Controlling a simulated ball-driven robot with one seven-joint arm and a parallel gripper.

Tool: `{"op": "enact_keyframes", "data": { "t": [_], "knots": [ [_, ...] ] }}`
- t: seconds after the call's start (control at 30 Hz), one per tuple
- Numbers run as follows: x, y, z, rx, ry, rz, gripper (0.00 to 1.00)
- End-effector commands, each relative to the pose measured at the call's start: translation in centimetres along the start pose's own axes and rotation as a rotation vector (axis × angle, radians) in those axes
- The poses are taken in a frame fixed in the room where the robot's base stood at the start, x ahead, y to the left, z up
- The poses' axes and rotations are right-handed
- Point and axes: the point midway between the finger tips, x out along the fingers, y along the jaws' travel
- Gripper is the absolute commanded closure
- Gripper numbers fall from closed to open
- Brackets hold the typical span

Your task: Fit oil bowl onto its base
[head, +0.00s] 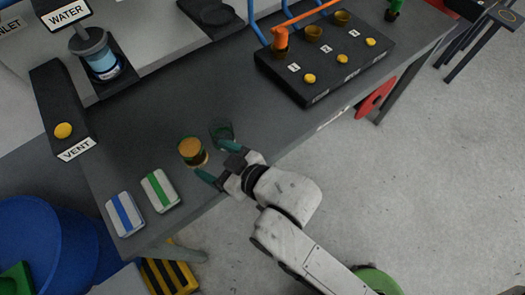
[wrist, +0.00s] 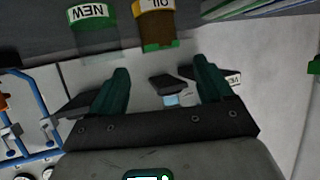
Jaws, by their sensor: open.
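The oil bowl (head: 192,152) is a small amber-filled cup near the table's front edge in the head view. In the wrist view the oil bowl (wrist: 155,28) has a yellow band with an upside-down "OIL" label, at the top edge. My gripper (head: 218,161) is open and empty, its green fingers pointing towards the two cups from the front. In the wrist view my gripper (wrist: 160,82) has nothing between its fingers. The oil bowl's base is not clearly identifiable; an empty black stand (head: 210,14) with a round seat is at the top.
A clear green cup (head: 222,132), labelled "NEW" in the wrist view (wrist: 92,30), stands beside the oil bowl. Striped blocks (head: 160,190) lie left. A water jar (head: 97,52), a vent box (head: 63,115) and a black button panel (head: 325,58) stand behind. Open table lies between.

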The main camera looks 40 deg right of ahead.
Motion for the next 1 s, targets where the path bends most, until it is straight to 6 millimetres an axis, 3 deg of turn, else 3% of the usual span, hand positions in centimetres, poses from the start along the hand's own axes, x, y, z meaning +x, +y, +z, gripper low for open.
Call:
{"op": "enact_keyframes", "data": {
  "t": [0.17, 0.27, 0.37, 0.5, 0.7, 0.87, 1.0],
  "knots": [
    [-0.1, 0.3, 0.3, 0.002, -0.016, 0.004, 0.20],
    [-0.6, 1.6, 2.1, 0.015, -0.097, 0.023, 0.20],
    [-2.0, 3.8, 5.4, 0.043, -0.253, 0.057, 0.20],
    [-5.7, 7.1, 10.5, 0.105, -0.513, 0.115, 0.20],
    [-12.6, 10.3, 16.1, 0.209, -0.851, 0.189, 0.20],
    [-16.9, 11.3, 18.2, 0.270, -1.025, 0.224, 0.20],
    [-18.3, 11.5, 18.8, 0.290, -1.078, 0.233, 0.08]
  ]
}}
